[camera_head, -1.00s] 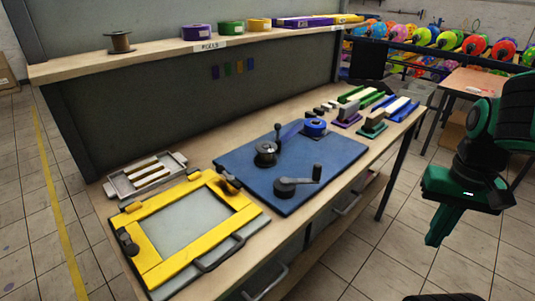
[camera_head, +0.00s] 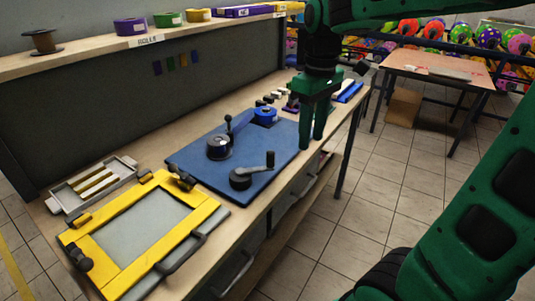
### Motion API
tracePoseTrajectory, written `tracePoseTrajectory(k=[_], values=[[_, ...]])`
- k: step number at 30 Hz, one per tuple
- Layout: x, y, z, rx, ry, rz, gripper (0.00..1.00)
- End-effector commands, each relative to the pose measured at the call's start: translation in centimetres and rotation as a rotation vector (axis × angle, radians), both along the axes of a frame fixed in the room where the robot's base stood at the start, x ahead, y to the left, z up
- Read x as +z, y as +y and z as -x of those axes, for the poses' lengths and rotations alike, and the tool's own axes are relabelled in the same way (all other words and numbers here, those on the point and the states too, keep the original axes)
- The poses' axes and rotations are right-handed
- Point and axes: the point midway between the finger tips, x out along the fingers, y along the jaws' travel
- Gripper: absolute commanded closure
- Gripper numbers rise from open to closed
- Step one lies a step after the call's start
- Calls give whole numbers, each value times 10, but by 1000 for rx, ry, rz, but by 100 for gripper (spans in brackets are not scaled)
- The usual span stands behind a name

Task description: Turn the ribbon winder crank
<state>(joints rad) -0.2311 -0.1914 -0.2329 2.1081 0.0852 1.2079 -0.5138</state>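The ribbon winder sits on a blue board (camera_head: 190,163) on the workbench. A dark crank (camera_head: 252,174) with an upright knob stands at the board's front right. A dark spool post (camera_head: 219,147) with a lever stands behind it to the left, and a blue ribbon roll (camera_head: 265,115) lies at the back. My green gripper (camera_head: 311,142) points down over the board's right edge, right of the crank and apart from it. Its two fingers show a narrow gap with nothing visible between them.
A yellow screen frame (camera_head: 133,195) and a grey tray (camera_head: 127,161) lie left of the board. Stamps and blue blocks (camera_head: 349,92) lie behind my gripper. A shelf (camera_head: 110,48) with ribbon rolls runs above the bench.

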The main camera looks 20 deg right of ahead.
Motion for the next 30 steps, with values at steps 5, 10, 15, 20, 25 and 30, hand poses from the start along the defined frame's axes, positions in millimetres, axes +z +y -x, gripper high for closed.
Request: tracePoseTrajectory(k=[5,10,15,20,25,30], values=[[18,56,-45,289,-4,8,63],[24,78,-59,400,-3,13,63],[12,80,-59,411,-1,13,63],[-14,79,-59,408,-1,13,63],[-44,79,-59,408,-1,13,63],[-68,79,-59,408,-1,13,63]])
